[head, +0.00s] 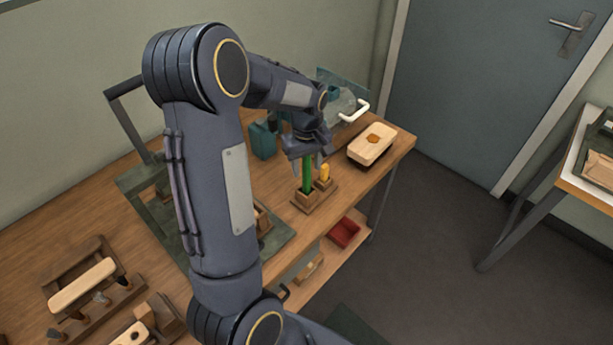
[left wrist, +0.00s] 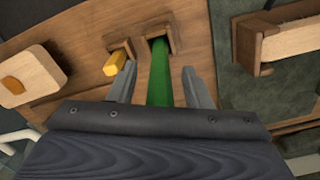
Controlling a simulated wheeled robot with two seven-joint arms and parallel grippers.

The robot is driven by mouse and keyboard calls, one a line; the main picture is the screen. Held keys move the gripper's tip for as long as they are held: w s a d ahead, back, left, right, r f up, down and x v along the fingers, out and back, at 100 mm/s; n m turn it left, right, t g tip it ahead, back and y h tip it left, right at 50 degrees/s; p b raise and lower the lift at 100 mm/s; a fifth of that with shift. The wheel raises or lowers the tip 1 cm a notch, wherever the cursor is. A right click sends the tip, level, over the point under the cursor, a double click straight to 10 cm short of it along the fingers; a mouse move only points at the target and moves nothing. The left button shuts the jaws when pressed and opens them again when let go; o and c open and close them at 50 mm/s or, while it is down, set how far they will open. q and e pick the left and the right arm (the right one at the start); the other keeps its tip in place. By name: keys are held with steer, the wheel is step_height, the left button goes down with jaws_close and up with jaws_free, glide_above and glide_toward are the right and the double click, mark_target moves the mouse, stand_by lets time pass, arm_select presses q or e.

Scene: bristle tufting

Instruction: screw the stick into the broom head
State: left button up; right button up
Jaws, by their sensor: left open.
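A green stick (head: 306,174) stands upright in a wooden holder (head: 312,207) near the table's right front part. My left gripper (head: 308,163) points down over it with its fingers open. In the left wrist view the green stick (left wrist: 159,80) runs between the two open fingers (left wrist: 158,72), with a gap visible on both sides. A light wooden block with a dark hole (head: 130,335), perhaps the broom head, lies at the bottom left, cut by the picture edge. My left arm hides much of the table's middle. My right gripper is not in view.
A short yellow piece (head: 325,172) stands beside the green stick, close to my gripper. A pale block with an orange patch (head: 371,144) lies to the right. A teal container (head: 262,140) stands behind. A long pale block (head: 82,284) sits in a wooden fixture at left.

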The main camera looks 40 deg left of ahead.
arm_select(q)
jaws_close()
step_height(320, 180, up, 10)
steer(key=shift+r+b, duration=0.1)
steer(key=shift+b, duration=0.2)
stand_by(0.4)
